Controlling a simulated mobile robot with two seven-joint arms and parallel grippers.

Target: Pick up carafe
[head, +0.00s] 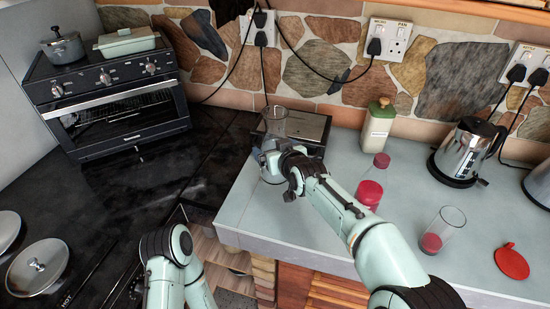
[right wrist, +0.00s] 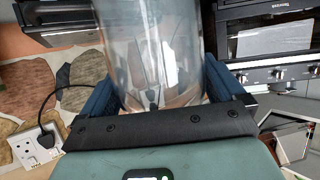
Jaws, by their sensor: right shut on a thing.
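The carafe (head: 274,122) is a clear glass vessel standing upright at the left part of the pale counter, in front of a dark box-like appliance. My right gripper (head: 268,157) is shut on its lower body in the head view. In the right wrist view the clear carafe (right wrist: 152,45) fills the space between the two blue fingers of the gripper (right wrist: 158,95), one on each side. The gripper hides part of the carafe's lower side in the head view. I cannot tell whether its base touches the counter. My left arm shows at the bottom, but its gripper is out of view.
The dark appliance (head: 312,127) is close behind the carafe. A green-topped bottle (head: 378,127), a red-filled jar (head: 369,193), a glass (head: 441,231), a red lid (head: 511,262) and a steel kettle (head: 467,151) stand right. A toaster oven (head: 118,110) is at left.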

